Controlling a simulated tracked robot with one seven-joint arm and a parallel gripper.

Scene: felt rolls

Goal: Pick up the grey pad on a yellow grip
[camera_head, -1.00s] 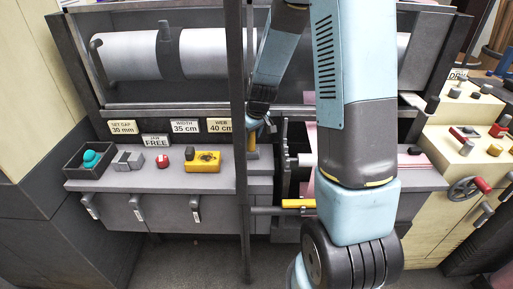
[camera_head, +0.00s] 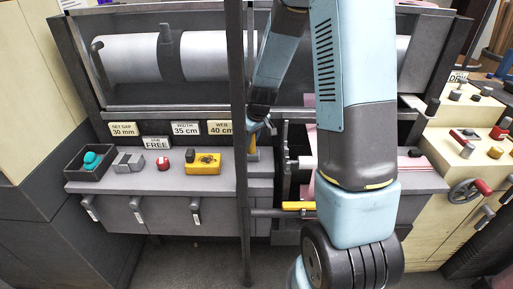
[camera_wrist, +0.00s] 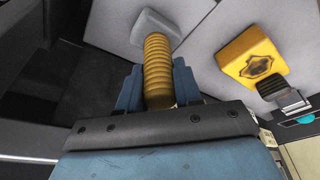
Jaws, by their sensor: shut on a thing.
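The grey pad (camera_wrist: 157,27) shows in the wrist view at the far end of a ribbed yellow grip (camera_wrist: 158,70). My gripper (camera_wrist: 158,92) has its two blue fingers shut on the yellow grip, one on each side. The pad's flat end is at or just above the grey bench top; I cannot tell whether it touches. The pad is hard to make out there.
A yellow block with a dark knob (camera_head: 203,163) stands on the bench left of the post. Further left are a red knob (camera_head: 163,163), grey blocks (camera_head: 128,162) and a dark tray (camera_head: 70,171) holding a teal thing. The dark upright post (camera_head: 243,200) stands close to my gripper.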

